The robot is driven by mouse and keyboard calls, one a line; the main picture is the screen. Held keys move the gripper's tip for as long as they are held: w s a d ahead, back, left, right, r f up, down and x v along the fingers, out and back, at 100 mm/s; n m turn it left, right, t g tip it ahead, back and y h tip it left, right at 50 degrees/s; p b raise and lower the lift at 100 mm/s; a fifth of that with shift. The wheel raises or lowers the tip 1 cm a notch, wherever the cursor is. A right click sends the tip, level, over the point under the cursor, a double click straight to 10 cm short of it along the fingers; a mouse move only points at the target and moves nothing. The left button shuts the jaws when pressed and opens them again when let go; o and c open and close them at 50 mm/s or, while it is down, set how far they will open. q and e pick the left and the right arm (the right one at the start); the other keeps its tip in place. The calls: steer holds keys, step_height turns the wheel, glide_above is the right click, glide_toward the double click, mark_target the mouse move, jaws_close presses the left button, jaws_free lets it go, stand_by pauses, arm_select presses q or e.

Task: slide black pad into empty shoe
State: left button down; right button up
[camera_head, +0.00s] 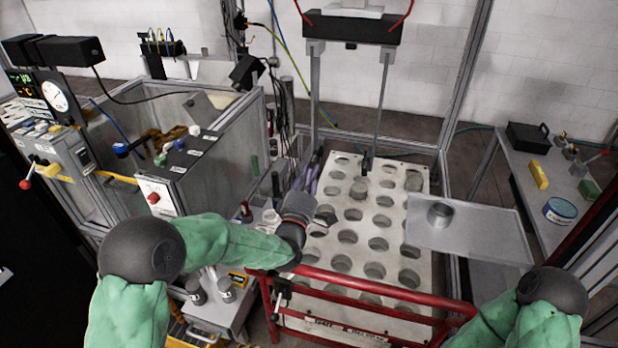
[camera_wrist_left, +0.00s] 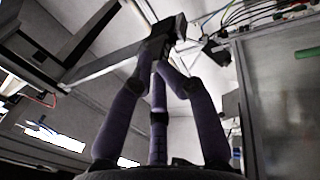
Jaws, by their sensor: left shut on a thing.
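My left gripper (camera_head: 316,160) has purple fingers and is at the upper left edge of the pale holed plate, near the lower end of the gantry's left leg (camera_head: 315,95). In the left wrist view my left gripper's fingers (camera_wrist_left: 160,58) close together on a small dark block, which looks like the black pad (camera_wrist_left: 168,31). In the head view the pad is too small to make out. The gantry's right leg (camera_head: 381,105) ends in a dark foot (camera_head: 368,160). The empty shoe cannot be told clearly at the left leg's end. My right gripper is out of the picture.
The holed plate (camera_head: 336,240) holds a few grey cylinders. A red tube rail (camera_head: 360,287) runs along its front. A grey tray with a metal cup (camera_head: 440,213) is at its right. A machine cabinet (camera_head: 185,165) stands close on the left.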

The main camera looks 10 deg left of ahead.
arm_select(q)
steer(key=shift+w+b, duration=0.3)
steer(key=shift+w, duration=0.35)
steer(key=c, duration=1)
jaws_free()
steer(key=shift+s, duration=0.1)
steer(key=v, duration=1.2)
